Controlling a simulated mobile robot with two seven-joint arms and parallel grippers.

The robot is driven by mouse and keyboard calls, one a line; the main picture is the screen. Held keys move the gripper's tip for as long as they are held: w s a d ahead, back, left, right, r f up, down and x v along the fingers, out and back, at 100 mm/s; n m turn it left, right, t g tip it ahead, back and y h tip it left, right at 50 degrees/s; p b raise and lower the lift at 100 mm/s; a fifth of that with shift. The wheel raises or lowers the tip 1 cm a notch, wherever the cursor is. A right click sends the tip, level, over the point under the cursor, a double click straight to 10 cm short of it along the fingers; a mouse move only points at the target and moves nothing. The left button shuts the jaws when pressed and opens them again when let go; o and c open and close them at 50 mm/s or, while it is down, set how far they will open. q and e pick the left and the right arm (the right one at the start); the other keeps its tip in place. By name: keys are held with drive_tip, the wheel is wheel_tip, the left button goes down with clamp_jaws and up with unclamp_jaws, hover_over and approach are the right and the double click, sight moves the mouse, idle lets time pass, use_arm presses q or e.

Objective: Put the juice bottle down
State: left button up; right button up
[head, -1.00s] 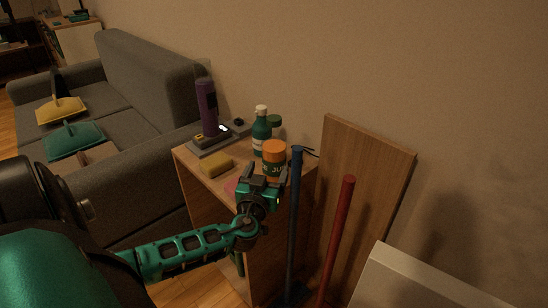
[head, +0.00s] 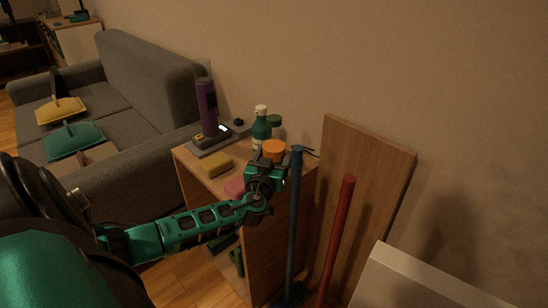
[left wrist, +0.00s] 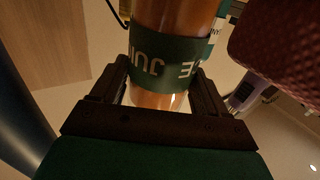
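The juice bottle (head: 273,149) shows in the head view as an orange top above my left gripper, over the far right part of the small wooden cabinet's top. My left gripper (head: 266,172) covers its lower part, so I cannot tell whether its base touches the cabinet. In the left wrist view the orange bottle with its dark green label (left wrist: 165,62) is between the two fingers of my left gripper (left wrist: 163,80). The fingertips lie against its sides, shut on it. My right gripper is not in view.
The wooden cabinet (head: 200,174) also holds a yellow sponge (head: 215,164), a pink sponge (head: 236,187), a green bottle (head: 261,127) and a purple device (head: 207,106). A blue pole (head: 294,220) and a red pole (head: 337,235) stand close on the right.

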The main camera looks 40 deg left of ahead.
use_arm(q)
drive_tip(key=c, duration=0.9)
drive_tip(key=shift+r, duration=0.1)
drive_tip(key=shift+c, duration=1)
drive_tip(key=shift+r, duration=0.1)
